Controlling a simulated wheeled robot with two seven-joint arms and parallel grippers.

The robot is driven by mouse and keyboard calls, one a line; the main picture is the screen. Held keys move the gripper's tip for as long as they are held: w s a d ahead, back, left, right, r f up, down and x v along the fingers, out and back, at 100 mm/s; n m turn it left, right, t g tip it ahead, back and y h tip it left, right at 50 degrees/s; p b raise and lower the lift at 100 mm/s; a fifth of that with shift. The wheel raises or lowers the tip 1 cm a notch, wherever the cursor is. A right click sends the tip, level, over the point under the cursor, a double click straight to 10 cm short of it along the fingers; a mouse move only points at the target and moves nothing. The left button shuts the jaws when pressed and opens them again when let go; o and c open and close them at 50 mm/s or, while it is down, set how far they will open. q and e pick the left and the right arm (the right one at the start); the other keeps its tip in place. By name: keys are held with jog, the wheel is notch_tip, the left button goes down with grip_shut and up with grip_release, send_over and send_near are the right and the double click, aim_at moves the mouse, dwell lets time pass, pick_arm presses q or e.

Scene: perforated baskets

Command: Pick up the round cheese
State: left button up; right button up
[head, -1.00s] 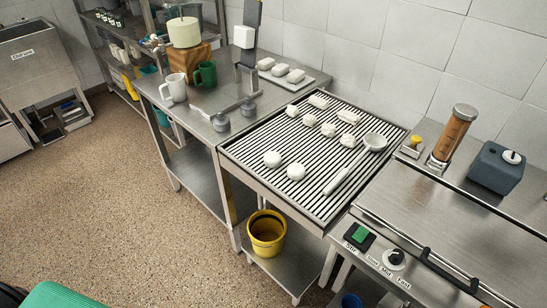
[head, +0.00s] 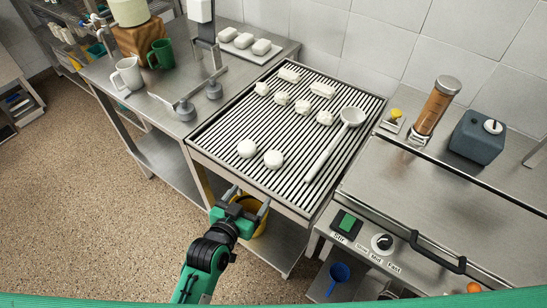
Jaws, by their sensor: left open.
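Two smooth white round cheeses lie near the front edge of the slatted draining rack (head: 213,133). One round cheese (head: 247,148) is on the left and the other round cheese (head: 273,159) is just right of it, a little apart. My left gripper (head: 249,199) is open and empty, in front of the rack's front edge and short of both round cheeses. My right gripper is not in view.
A white ladle (head: 334,145) lies along the rack's right side. A yellow bucket (head: 262,221) stands below, partly hidden by my left gripper. Mugs (head: 160,54) and a stand with grey weights (head: 186,109) are on the left counter. A control panel (head: 383,244) is at right.

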aim_at(270, 163)
pick_arm(q)
jog(key=shift+t, duration=0.3)
jog(key=w+d, duration=0.1)
jog(key=w, duration=0.1)
jog(key=w+d+r+p, duration=0.1)
jog(key=w, duration=0.1)
jog(key=w+d+r, duration=0.1)
jog(key=w, duration=0.2)
jog(key=shift+d+r, duration=0.15)
jog(key=shift+d, duration=0.15)
jog(key=shift+w+d+p, duration=0.3)
jog(key=shift+w+p, duration=0.1)
jog(key=shift+w, duration=0.15)
jog(key=shift+f+p+x, duration=0.15)
jog(key=shift+p+x, duration=0.15)
jog(key=shift+x, duration=0.85)
jog(key=shift+f+p+x, duration=0.1)
jog(key=shift+p+x, duration=0.15)
jog(key=shift+x, duration=0.85)
jog(key=shift+s+d, duration=0.15)
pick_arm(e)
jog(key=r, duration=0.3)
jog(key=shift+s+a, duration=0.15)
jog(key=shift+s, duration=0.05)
pick_arm(q)
jog(key=shift+c, duration=0.2)
jog(key=c, duration=1)
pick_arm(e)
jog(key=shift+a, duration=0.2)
